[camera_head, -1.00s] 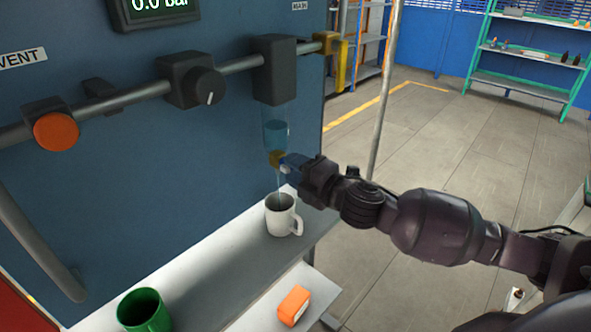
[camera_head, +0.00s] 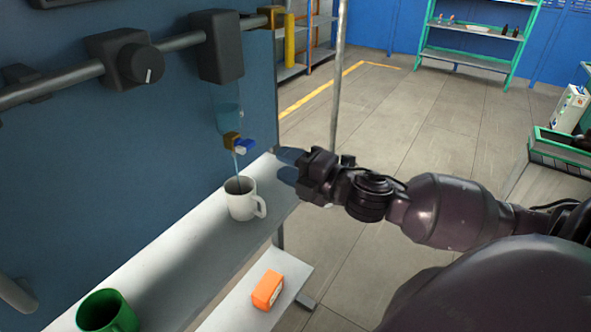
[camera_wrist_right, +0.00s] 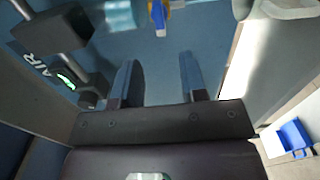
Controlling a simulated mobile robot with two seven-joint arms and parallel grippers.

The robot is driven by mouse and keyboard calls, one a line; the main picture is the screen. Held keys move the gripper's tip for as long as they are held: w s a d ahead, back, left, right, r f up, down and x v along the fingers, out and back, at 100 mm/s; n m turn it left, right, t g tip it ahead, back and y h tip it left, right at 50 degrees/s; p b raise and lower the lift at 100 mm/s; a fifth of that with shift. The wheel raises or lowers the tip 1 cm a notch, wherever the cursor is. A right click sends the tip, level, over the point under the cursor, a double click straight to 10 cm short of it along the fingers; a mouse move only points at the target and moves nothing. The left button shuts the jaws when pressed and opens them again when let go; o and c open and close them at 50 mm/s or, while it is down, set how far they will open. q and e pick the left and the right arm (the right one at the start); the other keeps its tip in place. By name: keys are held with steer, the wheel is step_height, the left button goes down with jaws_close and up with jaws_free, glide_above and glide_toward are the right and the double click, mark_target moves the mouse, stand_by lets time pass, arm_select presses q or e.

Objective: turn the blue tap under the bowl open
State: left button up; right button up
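The blue tap handle (camera_head: 245,146) sits on a brass fitting (camera_head: 231,140) under the clear bowl (camera_head: 228,115), which holds bluish liquid. A thin stream runs down from the fitting into the white mug (camera_head: 241,203) on the shelf below. My right gripper (camera_head: 287,165) is open and empty, to the right of the tap and apart from it. In the right wrist view, the two fingers of the gripper (camera_wrist_right: 158,82) are spread with nothing between them. The blue handle (camera_wrist_right: 177,4) shows at the top edge there, beyond the fingertips. My left gripper is not in view.
A green mug (camera_head: 108,312) stands at the near left of the white shelf (camera_head: 185,262). An orange box (camera_head: 267,290) lies on a lower ledge. A pipe with a black knob (camera_head: 140,64) crosses the panel above. Open floor lies to the right.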

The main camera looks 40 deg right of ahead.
steer(key=shift+v, duration=0.85)
